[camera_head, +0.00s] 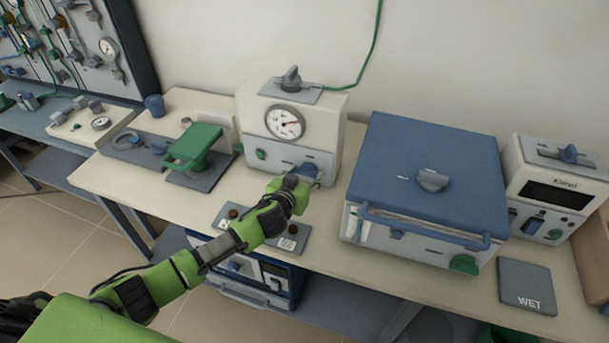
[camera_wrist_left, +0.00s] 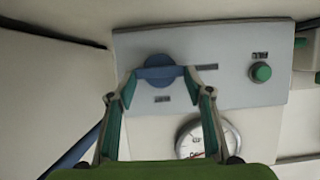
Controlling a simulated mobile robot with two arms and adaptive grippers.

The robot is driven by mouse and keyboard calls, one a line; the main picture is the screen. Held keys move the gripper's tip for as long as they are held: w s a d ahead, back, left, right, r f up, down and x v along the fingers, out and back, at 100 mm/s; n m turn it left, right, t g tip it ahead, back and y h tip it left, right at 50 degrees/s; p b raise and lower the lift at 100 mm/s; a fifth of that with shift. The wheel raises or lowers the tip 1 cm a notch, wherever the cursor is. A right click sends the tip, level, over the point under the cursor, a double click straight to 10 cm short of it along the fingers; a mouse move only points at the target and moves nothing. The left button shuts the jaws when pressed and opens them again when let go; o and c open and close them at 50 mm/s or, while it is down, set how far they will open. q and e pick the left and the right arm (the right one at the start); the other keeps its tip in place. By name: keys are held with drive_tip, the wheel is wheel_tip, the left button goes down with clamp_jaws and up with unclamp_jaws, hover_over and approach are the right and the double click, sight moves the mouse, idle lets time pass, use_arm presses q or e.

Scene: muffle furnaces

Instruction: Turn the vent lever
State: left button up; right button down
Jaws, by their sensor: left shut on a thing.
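A white gauge unit (camera_head: 330,118) stands at the back middle of the bench. Its lower front panel carries a blue lever knob (camera_wrist_left: 158,62) on a grey plate. My left gripper (camera_head: 308,174) reaches this panel. In the wrist view its fingertips (camera_wrist_left: 160,75) are closed on both sides of the blue knob's bar, which lies nearly level across the picture. The gripper partly hides the knob in the head view. A grey lever (camera_head: 291,77) sits on top of the unit. I cannot read which label says vent. My right gripper is not in view.
A large blue-lidded box furnace (camera_head: 430,160) stands close right of the gauge unit. A green button (camera_wrist_left: 261,72) is beside the knob on the same panel. A green-topped device (camera_head: 196,143) is to the left. A grey switch plate (camera_head: 290,239) lies below my arm.

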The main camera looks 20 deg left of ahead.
use_arm(q)
drive_tip(key=shift+d+f+m+y+b, duration=0.15)
drive_tip(key=shift+m+y+b, duration=0.3)
drive_tip(key=shift+m, duration=0.15)
drive_tip(key=shift+d+f+m+y+b, duration=0.1)
drive_tip(key=shift+d+m+y+b, duration=0.05)
drive_tip(key=shift+m+y+b, duration=0.4)
drive_tip(key=m+b, duration=0.1)
drive_tip(key=m+y+b, duration=0.1)
drive_tip(key=shift+d+f+m, duration=0.2)
drive_tip(key=shift+m, duration=0.15)
drive_tip(key=m+y+b, duration=0.1)
drive_tip(key=m+t+b, duration=0.1)
drive_tip(key=b, duration=0.1)
drive_tip(key=m+y+b, duration=0.1)
drive_tip(key=m+b, duration=0.1)
drive_tip(key=shift+d+f+t+y, duration=0.2)
drive_tip(key=shift+f+t+y, duration=0.1)
drive_tip(key=shift+t, duration=0.1)
drive_tip(key=m+b, duration=0.2)
drive_tip(key=shift+t+y+b, duration=0.3)
drive_tip(key=shift+m+b, duration=0.35)
drive_tip(key=shift+m, duration=0.05)
drive_tip(key=o, duration=1.1)
